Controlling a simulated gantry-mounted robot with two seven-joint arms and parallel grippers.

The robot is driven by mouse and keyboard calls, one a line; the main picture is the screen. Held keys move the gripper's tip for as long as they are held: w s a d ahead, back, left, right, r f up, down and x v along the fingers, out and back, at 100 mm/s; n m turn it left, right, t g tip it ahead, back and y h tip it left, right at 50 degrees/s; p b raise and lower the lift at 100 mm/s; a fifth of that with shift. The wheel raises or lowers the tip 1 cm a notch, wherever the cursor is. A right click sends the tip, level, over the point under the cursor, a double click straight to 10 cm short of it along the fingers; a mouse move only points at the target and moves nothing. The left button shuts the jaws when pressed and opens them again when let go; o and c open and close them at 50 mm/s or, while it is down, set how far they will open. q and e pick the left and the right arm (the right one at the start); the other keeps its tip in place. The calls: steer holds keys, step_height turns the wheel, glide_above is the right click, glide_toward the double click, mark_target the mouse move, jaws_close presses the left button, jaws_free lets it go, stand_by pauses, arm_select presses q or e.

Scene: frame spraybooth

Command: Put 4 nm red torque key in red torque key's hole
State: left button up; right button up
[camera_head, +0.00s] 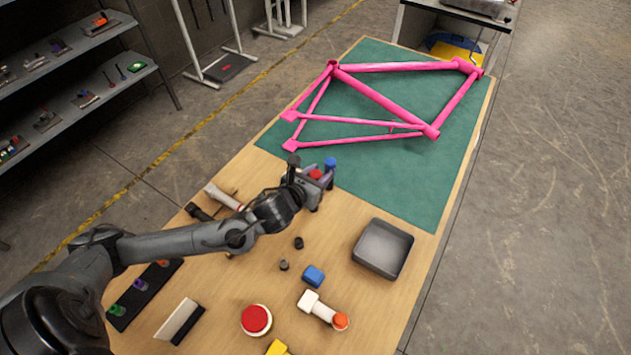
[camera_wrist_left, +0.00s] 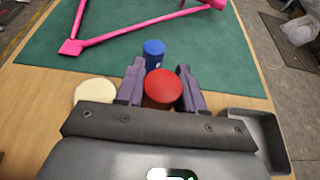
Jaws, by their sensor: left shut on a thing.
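The red torque key (camera_head: 315,174) is between the fingers of my left gripper (camera_head: 319,182), over the table near the green mat's front edge. In the left wrist view its round red top (camera_wrist_left: 163,86) sits between the two fingers (camera_wrist_left: 161,92), which are shut on it. Its lower part is hidden there. A dark key holder strip (camera_head: 127,306) lies at the table's left edge. It carries a green key (camera_head: 117,310), a purple key (camera_head: 140,285) and an orange key (camera_head: 163,263). I cannot make out the red key's hole. My right gripper is not in view.
A blue-topped piece (camera_head: 330,163) stands just beyond the gripper. A grey tray (camera_head: 384,247) is to the right. A pink frame (camera_head: 385,98) rests on the mat.

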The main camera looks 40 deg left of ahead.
arm_select(q)
steer(key=shift+a+f, duration=0.25)
steer(key=shift+a, duration=0.15)
steer(key=shift+f, duration=2.05)
steer(key=shift+f+b, duration=0.15)
steer(key=shift+b, duration=0.2)
steer(key=o, duration=1.1)
steer(key=shift+c, duration=0.2)
steer(key=v, duration=1.2)
steer(key=shift+p, duration=0.35)
